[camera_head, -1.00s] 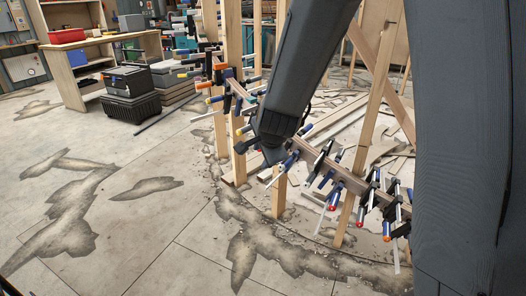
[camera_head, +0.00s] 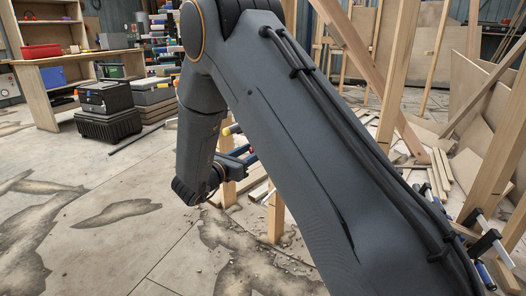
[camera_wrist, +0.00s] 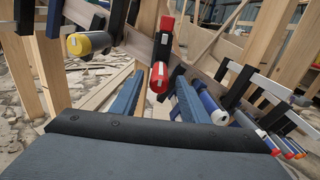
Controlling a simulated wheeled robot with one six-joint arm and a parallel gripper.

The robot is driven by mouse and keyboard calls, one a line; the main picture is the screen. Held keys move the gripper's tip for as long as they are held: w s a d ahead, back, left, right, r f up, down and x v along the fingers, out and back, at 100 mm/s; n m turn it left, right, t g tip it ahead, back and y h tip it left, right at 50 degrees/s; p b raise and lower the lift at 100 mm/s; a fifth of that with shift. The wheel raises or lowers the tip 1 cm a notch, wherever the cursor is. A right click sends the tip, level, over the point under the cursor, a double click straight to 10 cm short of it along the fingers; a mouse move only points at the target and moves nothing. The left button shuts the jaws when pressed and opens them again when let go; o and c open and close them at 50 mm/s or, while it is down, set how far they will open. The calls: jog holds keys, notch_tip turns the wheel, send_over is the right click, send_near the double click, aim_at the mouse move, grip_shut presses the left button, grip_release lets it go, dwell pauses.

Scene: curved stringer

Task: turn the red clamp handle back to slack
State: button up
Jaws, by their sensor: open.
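In the wrist view the red clamp handle (camera_wrist: 157,83) points at the camera, its round end between and a little beyond my finger tips. A black clamp piece (camera_wrist: 161,47) and another red part (camera_wrist: 167,24) show above it. My gripper (camera_wrist: 159,77) is open, with one blue finger on each side of the handle. A gap shows on the left; whether the right finger touches it I cannot tell. In the head view my arm covers most of the clamps, and I cannot make out the red handle there.
A yellow-ended clamp handle (camera_wrist: 88,43) is close on the left and a blue one (camera_wrist: 211,108) close on the right. Wooden posts (camera_head: 393,75) stand around the stringer. Black cases (camera_head: 108,112) are on the floor at left, where the floor is mostly open.

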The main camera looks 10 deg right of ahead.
jog(key=shift+w+d+f+m, duration=0.15)
jog(key=shift+w+d+m, duration=0.15)
jog(key=b+x, duration=0.1)
jog(key=x, duration=0.5)
jog(key=shift+w+d+b, duration=0.25)
jog(key=shift+d+b, duration=0.05)
grip_shut()
